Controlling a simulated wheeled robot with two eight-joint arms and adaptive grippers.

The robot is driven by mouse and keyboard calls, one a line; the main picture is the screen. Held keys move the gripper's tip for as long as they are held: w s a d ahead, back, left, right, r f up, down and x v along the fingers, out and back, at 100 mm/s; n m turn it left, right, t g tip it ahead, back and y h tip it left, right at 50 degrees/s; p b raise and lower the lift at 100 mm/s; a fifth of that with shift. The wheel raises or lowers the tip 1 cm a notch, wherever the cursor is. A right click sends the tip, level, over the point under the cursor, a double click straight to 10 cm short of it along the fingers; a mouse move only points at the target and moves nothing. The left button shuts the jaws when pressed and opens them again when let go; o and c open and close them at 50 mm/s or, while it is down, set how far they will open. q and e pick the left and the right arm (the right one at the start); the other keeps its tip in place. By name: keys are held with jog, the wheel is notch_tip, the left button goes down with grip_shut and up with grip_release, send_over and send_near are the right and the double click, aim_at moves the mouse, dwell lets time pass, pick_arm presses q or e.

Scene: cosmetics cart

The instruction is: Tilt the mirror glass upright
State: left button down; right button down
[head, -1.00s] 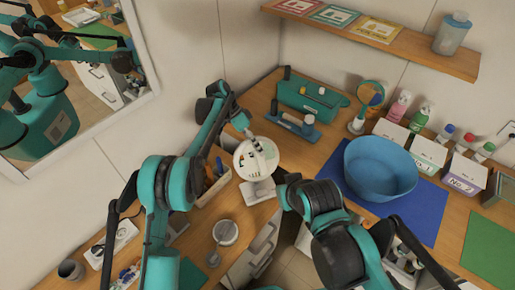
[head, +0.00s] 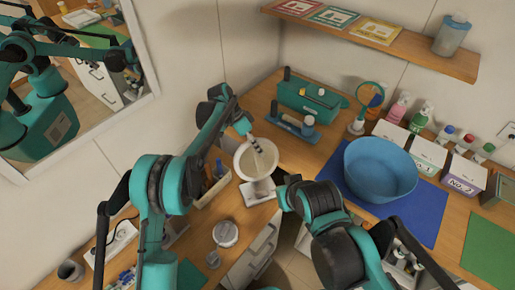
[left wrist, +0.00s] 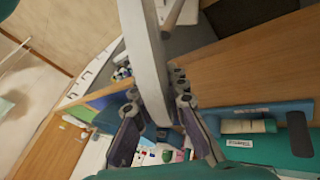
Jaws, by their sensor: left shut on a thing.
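The round mirror (head: 247,166) has a pale rim and a white stand with a rectangular foot (head: 258,190). It stands near the left side of the wooden counter's corner. Its glass shows a plain beige reflection and still leans back, facing partly upward. My left gripper (head: 254,147) is at the mirror's upper edge, shut on it. In the left wrist view, the pale mirror rim (left wrist: 147,65) runs between the two fingers (left wrist: 158,135). The exact finger contact is hard to see.
A blue basin (head: 380,168) sits on a blue mat to the right. An organizer with pens (head: 212,185) is close on the left. A round tin (head: 225,233) lies in front.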

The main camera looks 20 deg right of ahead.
aim_at(248, 160)
pick_arm(q)
jog(key=shift+s+d+r+m+t+y, duration=0.15)
jog(key=shift+s+t, duration=0.15)
jog(key=shift+t, duration=0.35)
jog(key=shift+s+a+r+m+t+y, duration=0.1)
jog(key=shift+s+t, duration=0.15)
jog(key=shift+t, duration=0.45)
jog(key=shift+s+d+r+m+t+y, duration=0.15)
jog(key=shift+s+t, duration=0.15)
jog(key=shift+t, duration=0.35)
jog(key=shift+a+f, duration=0.1)
jog(key=c, duration=1.5)
grip_release()
jog(key=shift+c, duration=0.2)
jog(key=v, duration=1.2)
jog(key=shift+a, duration=0.15)
jog(key=shift+s, duration=0.1)
